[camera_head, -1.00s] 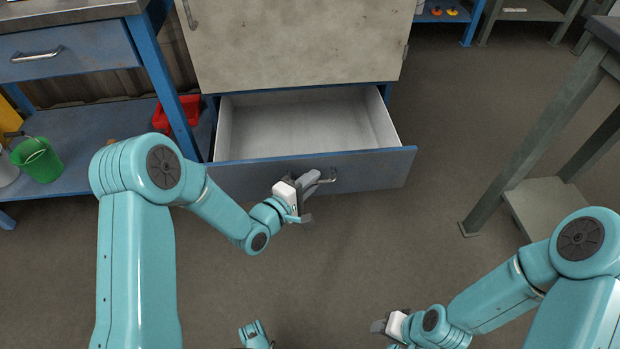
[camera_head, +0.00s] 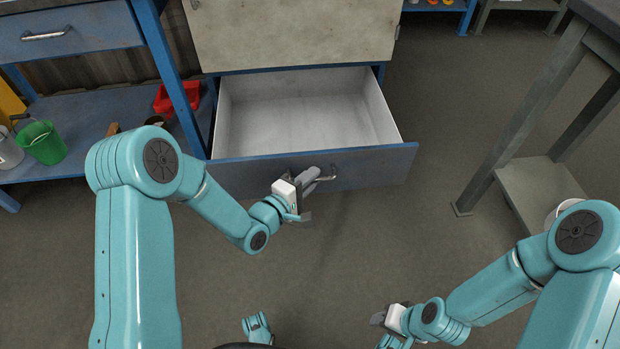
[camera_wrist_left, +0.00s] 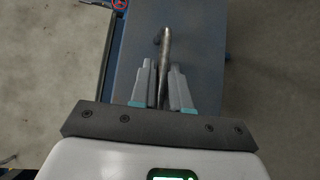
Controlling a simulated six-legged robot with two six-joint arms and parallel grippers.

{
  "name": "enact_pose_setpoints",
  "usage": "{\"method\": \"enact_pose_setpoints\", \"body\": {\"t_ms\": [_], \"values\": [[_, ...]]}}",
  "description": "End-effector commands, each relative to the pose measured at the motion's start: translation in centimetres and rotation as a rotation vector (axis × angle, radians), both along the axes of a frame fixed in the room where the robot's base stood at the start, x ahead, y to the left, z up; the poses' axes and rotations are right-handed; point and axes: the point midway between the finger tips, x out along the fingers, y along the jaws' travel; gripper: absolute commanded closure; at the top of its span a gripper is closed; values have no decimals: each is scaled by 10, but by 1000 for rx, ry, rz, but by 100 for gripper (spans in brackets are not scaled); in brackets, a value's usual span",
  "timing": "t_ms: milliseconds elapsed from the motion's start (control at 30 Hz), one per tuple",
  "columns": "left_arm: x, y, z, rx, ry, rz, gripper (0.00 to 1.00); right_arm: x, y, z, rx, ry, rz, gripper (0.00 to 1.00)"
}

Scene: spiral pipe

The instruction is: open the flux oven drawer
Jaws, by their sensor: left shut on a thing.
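The flux oven drawer (camera_head: 360,170) is pulled well out below the pale oven front (camera_head: 290,35), and its grey inside looks empty. Its metal bar handle (camera_head: 326,176) sits mid-front. My left gripper (camera_head: 311,180) is shut on the handle. The left wrist view shows the two fingers (camera_wrist_left: 163,90) on either side of the handle bar (camera_wrist_left: 165,48). My right gripper (camera_head: 380,316) is low at the right, away from the drawer and touching nothing I can see; its finger gap is not clear.
A blue bench (camera_head: 75,35) with a shelf stands at the left, holding a green bucket (camera_head: 43,143) and a red bin (camera_head: 178,97). A grey table leg (camera_head: 520,115) stands at the right. The floor before the drawer is clear.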

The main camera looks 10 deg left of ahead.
Motion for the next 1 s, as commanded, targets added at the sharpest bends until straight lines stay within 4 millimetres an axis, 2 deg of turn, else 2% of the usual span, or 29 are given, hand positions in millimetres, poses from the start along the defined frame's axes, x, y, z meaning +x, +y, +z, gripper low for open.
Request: {"method": "enact_pose_setpoints", "body": {"t_ms": [333,367,400,1000], "values": [[0,1,1,-1,-2,1,100,0,0,0,0,0,0,57],[0,1,1,-1,-2,1,74,0,0,0,0,0,0,57],[0,0,0,-1,-2,1,65,0,0,0,0,0,0,57],[-3,-1,1,0,0,-1,65,0,0,0,0,0,0,57]]}}
